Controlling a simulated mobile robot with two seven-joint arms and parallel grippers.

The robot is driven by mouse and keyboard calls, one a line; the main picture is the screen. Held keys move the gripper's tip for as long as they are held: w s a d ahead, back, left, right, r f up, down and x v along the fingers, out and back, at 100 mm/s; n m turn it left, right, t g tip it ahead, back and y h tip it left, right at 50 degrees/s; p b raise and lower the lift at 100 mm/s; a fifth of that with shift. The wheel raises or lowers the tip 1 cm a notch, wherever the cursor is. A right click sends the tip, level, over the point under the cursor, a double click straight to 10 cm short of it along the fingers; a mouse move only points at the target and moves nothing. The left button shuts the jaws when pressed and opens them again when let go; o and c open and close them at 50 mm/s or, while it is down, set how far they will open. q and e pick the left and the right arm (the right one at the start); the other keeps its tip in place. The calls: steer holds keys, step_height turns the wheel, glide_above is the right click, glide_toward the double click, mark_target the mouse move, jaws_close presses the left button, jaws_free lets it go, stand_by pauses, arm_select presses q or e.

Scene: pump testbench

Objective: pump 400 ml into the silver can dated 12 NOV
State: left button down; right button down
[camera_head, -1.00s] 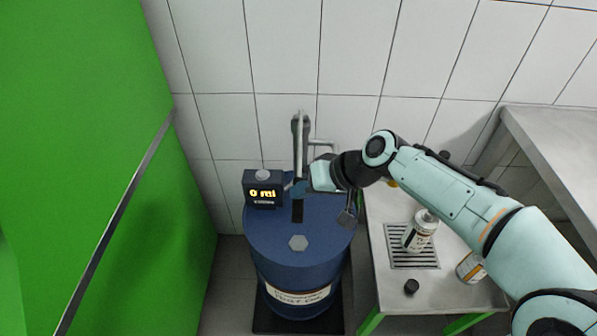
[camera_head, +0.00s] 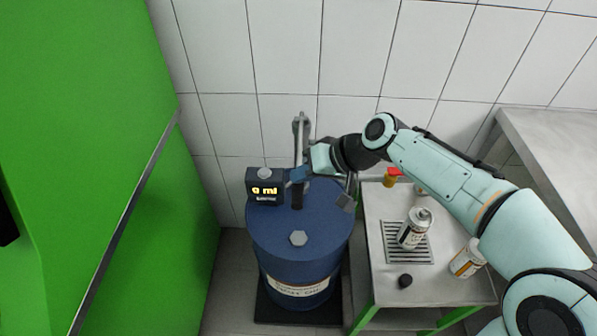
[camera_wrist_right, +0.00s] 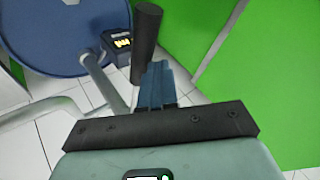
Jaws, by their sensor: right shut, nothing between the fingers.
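A blue drum (camera_head: 262,237) stands by the tiled wall with a hand pump (camera_head: 300,140) on top. Its small black display (camera_head: 265,187) reads 0 ml. My right gripper (camera_head: 297,174) is shut and empty beside the pump, above the drum. In the right wrist view its fingers (camera_wrist_right: 156,85) are together, close to a dark cylindrical handle (camera_wrist_right: 147,42), not around it. A silver can (camera_head: 413,229) stands on the table's grate. Another silver can (camera_head: 467,259) with an orange-edged label is right of it, partly behind my arm. I cannot read either date. My left gripper is not in view.
The steel table (camera_head: 440,291) with green legs holds the grate (camera_head: 394,255), a black cap (camera_head: 405,281) and a red and yellow piece (camera_head: 391,177). A green panel (camera_head: 95,130) fills the left. A grey worktop (camera_head: 555,150) stands at the right.

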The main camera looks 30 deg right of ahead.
steer(key=shift+w+d+r+p, duration=0.1)
steer(key=shift+w+r+p, duration=0.1)
steer(key=shift+r+p, duration=1.3)
steer(key=shift+r, duration=0.15)
steer(key=shift+r, duration=0.1)
steer(key=r+p, duration=0.2)
steer(key=r, duration=0.1)
steer(key=r+p, duration=0.1)
steer(key=shift+w+d+r+p, duration=0.15)
steer(key=shift+w+r+p, duration=0.1)
steer(key=shift+r+p, duration=0.15)
